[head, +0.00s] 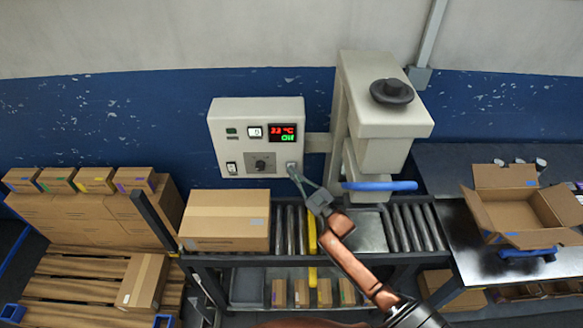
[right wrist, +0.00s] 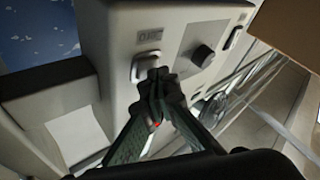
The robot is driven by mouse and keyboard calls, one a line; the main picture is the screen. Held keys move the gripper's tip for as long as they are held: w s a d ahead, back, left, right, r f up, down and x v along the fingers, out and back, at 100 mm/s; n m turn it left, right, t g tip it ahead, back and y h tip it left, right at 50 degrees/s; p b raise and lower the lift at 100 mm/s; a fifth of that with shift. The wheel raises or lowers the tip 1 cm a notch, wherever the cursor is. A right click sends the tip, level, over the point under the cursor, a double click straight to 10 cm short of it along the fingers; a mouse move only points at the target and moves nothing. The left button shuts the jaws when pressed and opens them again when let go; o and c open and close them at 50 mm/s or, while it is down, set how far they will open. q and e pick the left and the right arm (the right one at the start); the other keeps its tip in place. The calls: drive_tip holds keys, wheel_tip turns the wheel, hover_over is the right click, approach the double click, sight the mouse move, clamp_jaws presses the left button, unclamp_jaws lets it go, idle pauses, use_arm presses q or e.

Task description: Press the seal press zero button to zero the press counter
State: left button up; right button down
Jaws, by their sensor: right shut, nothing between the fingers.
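The pale control box (head: 232,112) hangs beside the seal press (head: 385,110). It carries a small counter window (head: 255,132), a red and green display (head: 283,132) reading about 33 °C and Off, and a dark knob (head: 260,165). The button (head: 291,164) sits at the panel's lower right; it also shows in the right wrist view (right wrist: 147,60) beneath a small label I cannot read surely. My right gripper (head: 292,169) is shut and empty, its fingertips (right wrist: 154,76) at this button and covering part of it. Whether they touch or press it, I cannot tell.
A closed carton (head: 228,218) lies on the roller conveyor (head: 292,228) below the box. The press's blue handle (head: 380,186) juts out right of my right gripper. An open carton (head: 535,212) stands on the right table. Stacked cartons (head: 80,210) stand left.

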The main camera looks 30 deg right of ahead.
drive_tip(key=shift+w+d, duration=0.15)
drive_tip(key=shift+w, duration=0.05)
drive_tip(key=shift+s, duration=0.15)
idle(0.5)
drive_tip(key=shift+s+a+p, duration=0.5)
drive_tip(key=shift+s, duration=0.15)
drive_tip(key=shift+s+a+p, duration=0.45)
drive_tip(key=shift+s, duration=0.25)
drive_tip(key=shift+s+a+p, duration=0.4)
drive_tip(key=shift+s+p, duration=0.05)
drive_tip(key=shift+s, duration=0.3)
drive_tip(key=shift+s+a+p, duration=0.45)
drive_tip(key=shift+s, duration=0.25)
